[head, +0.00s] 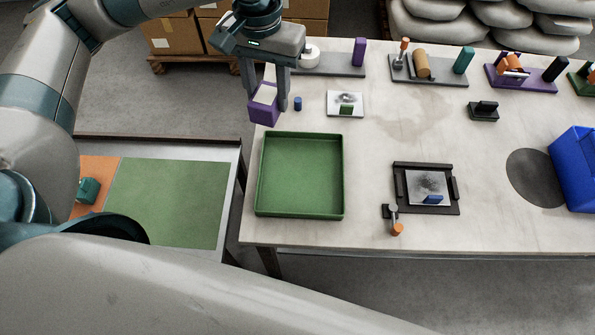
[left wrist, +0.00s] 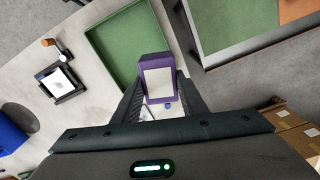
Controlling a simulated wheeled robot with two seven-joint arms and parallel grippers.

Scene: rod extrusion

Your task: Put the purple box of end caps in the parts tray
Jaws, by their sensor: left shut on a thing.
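The purple box of end caps (head: 263,108) has a pale top and is between the fingers of my left gripper (head: 267,96), which is shut on it. It also shows in the left wrist view (left wrist: 160,80), held between the two dark fingers. In the head view it appears near the table's left edge, behind the tray; its exact height above the table is hard to tell. The parts tray, a green square tray with low walls (head: 341,178), sits empty on the table's left part. It also shows in the left wrist view (left wrist: 98,47). My right gripper is not in view.
A small blue cylinder (head: 298,104) stands right of the box, with a white card (head: 345,98) beyond it. Fixtures line the table's back edge. A dark framed plate (head: 425,208) lies right of the tray, and a blue bin (head: 573,168) stands at the far right.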

